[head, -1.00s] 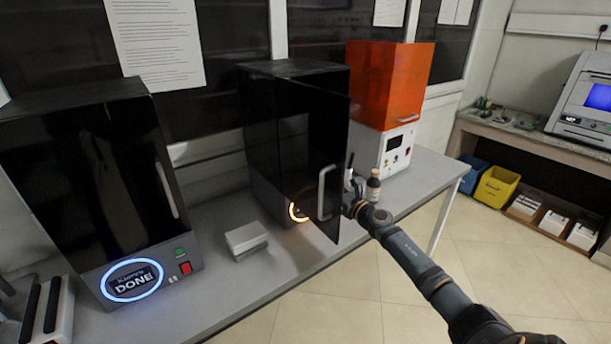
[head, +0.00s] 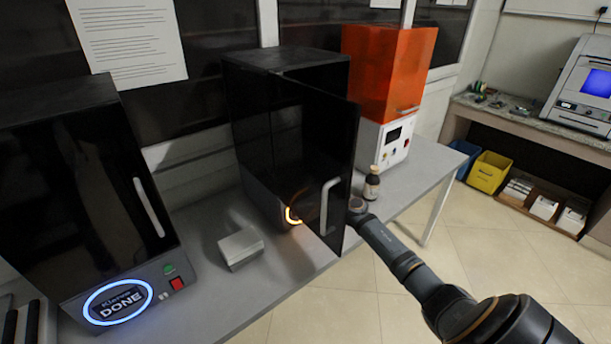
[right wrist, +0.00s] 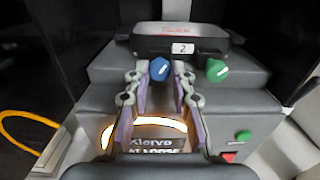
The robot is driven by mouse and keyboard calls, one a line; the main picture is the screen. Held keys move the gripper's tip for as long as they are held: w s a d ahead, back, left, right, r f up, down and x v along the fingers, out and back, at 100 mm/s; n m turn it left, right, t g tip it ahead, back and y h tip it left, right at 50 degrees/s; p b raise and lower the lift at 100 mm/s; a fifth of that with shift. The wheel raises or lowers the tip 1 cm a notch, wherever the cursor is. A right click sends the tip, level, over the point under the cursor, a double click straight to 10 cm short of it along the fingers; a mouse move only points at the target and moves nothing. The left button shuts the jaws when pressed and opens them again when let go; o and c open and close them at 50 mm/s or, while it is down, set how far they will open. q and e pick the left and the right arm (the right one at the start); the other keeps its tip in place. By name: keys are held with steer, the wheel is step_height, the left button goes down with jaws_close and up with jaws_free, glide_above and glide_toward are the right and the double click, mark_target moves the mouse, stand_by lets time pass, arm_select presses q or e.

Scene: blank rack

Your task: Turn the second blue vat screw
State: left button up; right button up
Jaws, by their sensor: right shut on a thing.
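The blue vat screw (right wrist: 160,68) is a round knob with a white line, beside the label "2" (right wrist: 182,48) in the right wrist view. My right gripper (right wrist: 160,76) has its two fingers on either side of this screw and is shut on it. A green knob (right wrist: 217,70) sits to its right. In the head view my right arm (head: 400,262) reaches behind the open dark door (head: 345,150) of the middle machine (head: 285,58), which hides the gripper and the screw. My left gripper is not in view.
A glowing ring display (right wrist: 150,142) is partly hidden by my gripper. The left machine (head: 85,190) shows "DONE" and is closed. A small light box (head: 240,248), a brown bottle (head: 371,184) and an orange-topped machine (head: 385,75) stand on the bench.

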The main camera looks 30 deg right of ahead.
steer(key=shift+c, duration=1.2)
jaws_close()
steer(key=shift+m, duration=0.8)
steer(key=shift+m+p, duration=0.45)
steer(key=shift+m, duration=0.35)
steer(key=m+p, duration=0.1)
steer(key=m, duration=0.4)
steer(key=shift+r+p, duration=0.1)
steer(key=shift+p, duration=0.3)
steer(key=m+p, duration=0.2)
steer(key=m, duration=0.4)
steer(key=shift+a+r, duration=0.1)
steer(key=m+p, duration=0.2)
steer(key=m, duration=0.2)
steer(key=shift+m, duration=0.3)
steer(key=m+p, duration=0.2)
steer(key=m, duration=0.1)
steer(key=shift+r, duration=0.1)
steer(key=m+p, duration=0.2)
steer(key=m, duration=0.2)
steer(key=shift+w+m, duration=0.1)
steer(key=shift+m, duration=0.3)
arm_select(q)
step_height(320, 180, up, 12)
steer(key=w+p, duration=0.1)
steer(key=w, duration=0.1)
arm_select(e)
steer(key=shift+m, duration=1.5)
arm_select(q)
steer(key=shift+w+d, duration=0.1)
